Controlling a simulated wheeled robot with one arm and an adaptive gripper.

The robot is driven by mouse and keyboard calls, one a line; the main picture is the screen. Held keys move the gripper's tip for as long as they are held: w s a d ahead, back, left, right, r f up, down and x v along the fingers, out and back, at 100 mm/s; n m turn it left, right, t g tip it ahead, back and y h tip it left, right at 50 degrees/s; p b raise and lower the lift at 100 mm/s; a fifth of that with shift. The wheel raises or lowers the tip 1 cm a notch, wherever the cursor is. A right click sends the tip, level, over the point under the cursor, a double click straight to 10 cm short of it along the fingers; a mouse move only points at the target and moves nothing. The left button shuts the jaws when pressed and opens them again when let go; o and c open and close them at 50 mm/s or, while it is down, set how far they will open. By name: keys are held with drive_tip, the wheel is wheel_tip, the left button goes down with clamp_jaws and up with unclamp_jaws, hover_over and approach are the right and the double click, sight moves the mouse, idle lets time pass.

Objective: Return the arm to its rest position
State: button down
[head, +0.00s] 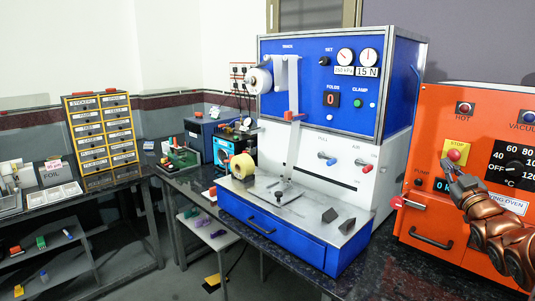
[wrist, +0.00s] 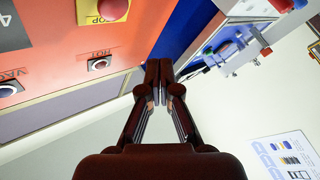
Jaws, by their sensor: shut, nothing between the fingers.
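My gripper (head: 449,167) is at the right in the head view, on my copper-coloured arm. It is in front of the orange drying oven (head: 418,190), close to the yellow STOP plate with its red button (head: 454,155). I cannot tell whether it touches the plate. In the wrist view, the fingers of my gripper (wrist: 159,65) are shut together and empty, with the red STOP button (wrist: 113,8) at the upper left of them.
A blue and white machine (head: 325,70) stands left of the oven on a dark bench. A drawer cabinet (head: 102,135) and trays stand on another bench at the far left. A white stool (head: 207,232) is under the bench. Open floor shows at the lower left.

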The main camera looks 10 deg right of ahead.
drive_tip(key=w+a+f+m+g+p, duration=0.1)
drive_tip(key=w+a+f+m+g, duration=0.15)
drive_tip(key=a+f+g, duration=0.5)
drive_tip(key=s+a+f+g+p, duration=0.1)
drive_tip(key=s+a+f+g, duration=0.2)
drive_tip(key=a, duration=0.4)
drive_tip(key=s+a+f+g+p, duration=0.1)
drive_tip(key=s+a+f+g, duration=0.2)
drive_tip(key=a, duration=0.4)
drive_tip(key=s+a+f+g+y, duration=0.1)
drive_tip(key=s+a+f+g, duration=0.1)
drive_tip(key=s+a, duration=0.5)
drive_tip(key=s+a+f+g+y+p, duration=0.1)
drive_tip(key=s+a+g, duration=0.3)
drive_tip(key=s, duration=1.1)
drive_tip(key=s+a+f+g+y, duration=0.2)
drive_tip(key=s+a+f+g, duration=0.1)
drive_tip(key=s+a, duration=0.6)
drive_tip(key=shift+s+a, duration=0.3)
drive_tip(key=shift+s, duration=0.8)
drive_tip(key=shift+m, duration=0.25)
